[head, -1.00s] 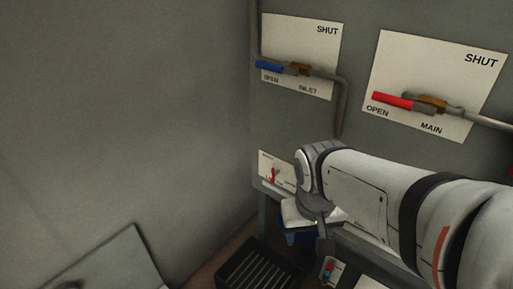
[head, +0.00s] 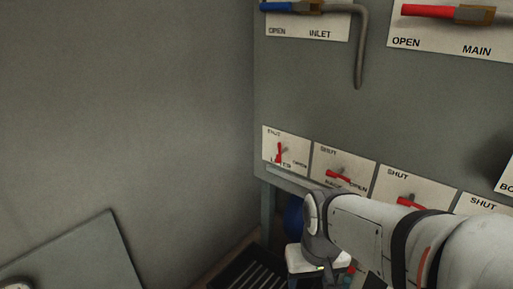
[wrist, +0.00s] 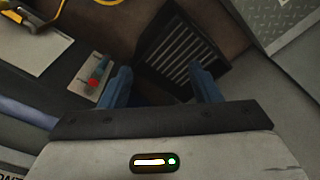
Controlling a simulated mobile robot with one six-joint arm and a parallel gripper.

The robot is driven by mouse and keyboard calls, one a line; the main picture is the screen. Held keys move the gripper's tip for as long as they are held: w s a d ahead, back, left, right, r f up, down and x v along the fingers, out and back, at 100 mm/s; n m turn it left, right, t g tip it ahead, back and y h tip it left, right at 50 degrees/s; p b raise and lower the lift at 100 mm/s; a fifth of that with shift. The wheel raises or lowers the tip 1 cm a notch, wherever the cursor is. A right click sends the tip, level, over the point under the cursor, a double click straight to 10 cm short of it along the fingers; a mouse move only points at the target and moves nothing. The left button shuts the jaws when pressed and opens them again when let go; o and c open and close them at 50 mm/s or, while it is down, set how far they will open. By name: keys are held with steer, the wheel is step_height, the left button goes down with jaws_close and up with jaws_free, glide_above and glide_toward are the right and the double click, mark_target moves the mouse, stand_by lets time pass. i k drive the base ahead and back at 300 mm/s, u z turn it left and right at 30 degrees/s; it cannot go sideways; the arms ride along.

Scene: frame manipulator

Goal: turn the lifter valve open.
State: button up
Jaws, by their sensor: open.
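The lifter valve (head: 279,153) has a small red handle on the leftmost white plate (head: 300,144) of the lower row. The plate has SHUT at its upper left and OPEN at its right. The handle stands close to upright, its red end downward. My gripper (wrist: 162,88) is open and empty in the wrist view, its two blue-grey fingers apart. In the head view my wrist is below and right of the lifter plate, apart from it, and the fingertips cannot be made out. The lifter valve is not recognisable in the wrist view.
More red-handled valves (head: 340,175) sit right of the lifter plate. The inlet valve (head: 290,7) and its pipe (head: 360,60) are above. A black slatted crate (wrist: 186,48) lies below my fingers. A plate with a red and teal part (wrist: 97,72) is left of them.

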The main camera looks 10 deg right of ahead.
mark_target(280, 152)
steer(key=z, duration=0.75)
steer(key=k, duration=1.7)
steer(key=u, duration=0.4)
steer(key=i, duration=1)
steer(key=u, duration=0.05)
